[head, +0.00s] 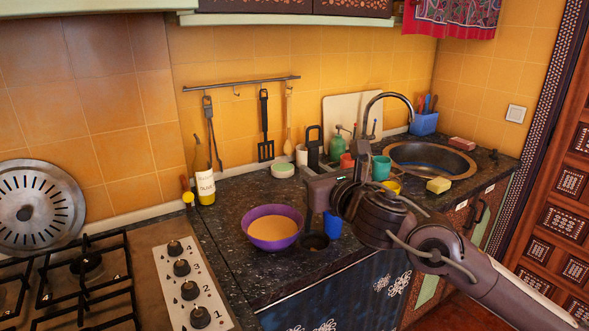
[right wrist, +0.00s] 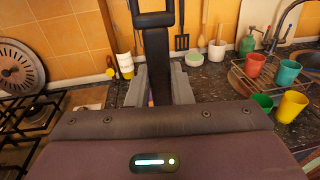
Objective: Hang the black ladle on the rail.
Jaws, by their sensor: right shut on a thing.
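The black ladle (head: 314,241) is in my right gripper (head: 315,180). It hangs upright over the counter, with its loop end up and its bowl down, beside the purple bowl. In the right wrist view the ladle's handle (right wrist: 155,45) stands between the two grey fingers of the gripper (right wrist: 160,88), and its bowl is hidden. The dark rail (head: 240,82) is on the tiled wall at the back left, apart from the ladle. Tongs (head: 212,130), a black slotted spatula (head: 265,125) and a wooden spoon (head: 288,120) hang from it, and an empty hook (head: 236,92) shows between the tongs and spatula. My left gripper is not in view.
A purple bowl (head: 272,243) stands on the counter left of the ladle. A bottle (head: 205,187) and a round green-and-white tub (head: 283,170) stand below the rail. Coloured cups (head: 381,168) are behind my right gripper. The stove (head: 80,285) is at the left.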

